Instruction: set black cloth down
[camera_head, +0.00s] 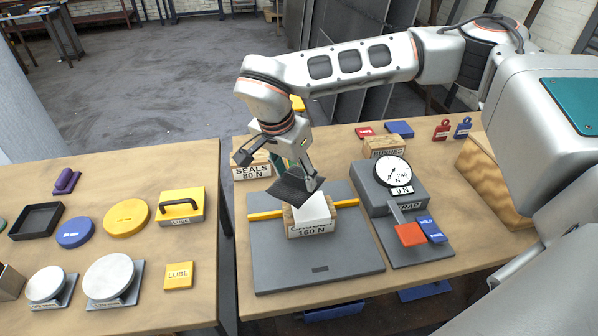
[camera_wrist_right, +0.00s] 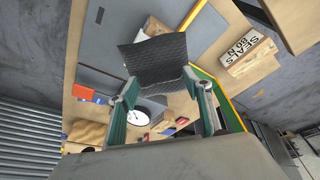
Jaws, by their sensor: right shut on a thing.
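The black cloth (camera_head: 289,191) hangs tilted from my right gripper (camera_head: 312,184), just above and behind the white-topped wooden block marked 160 N (camera_head: 310,228). I cannot tell whether the cloth touches the block. In the right wrist view the cloth (camera_wrist_right: 155,60) stands out flat between the fingertips of the right gripper (camera_wrist_right: 160,84), which is shut on its near edge. My left gripper is not in view.
The block stands on a grey plate (camera_head: 315,270) with a yellow bar (camera_head: 263,215). A dial gauge (camera_head: 392,173) and red lever (camera_head: 409,234) stand to the right. A SEALS 80 N block (camera_head: 252,172) stands behind.

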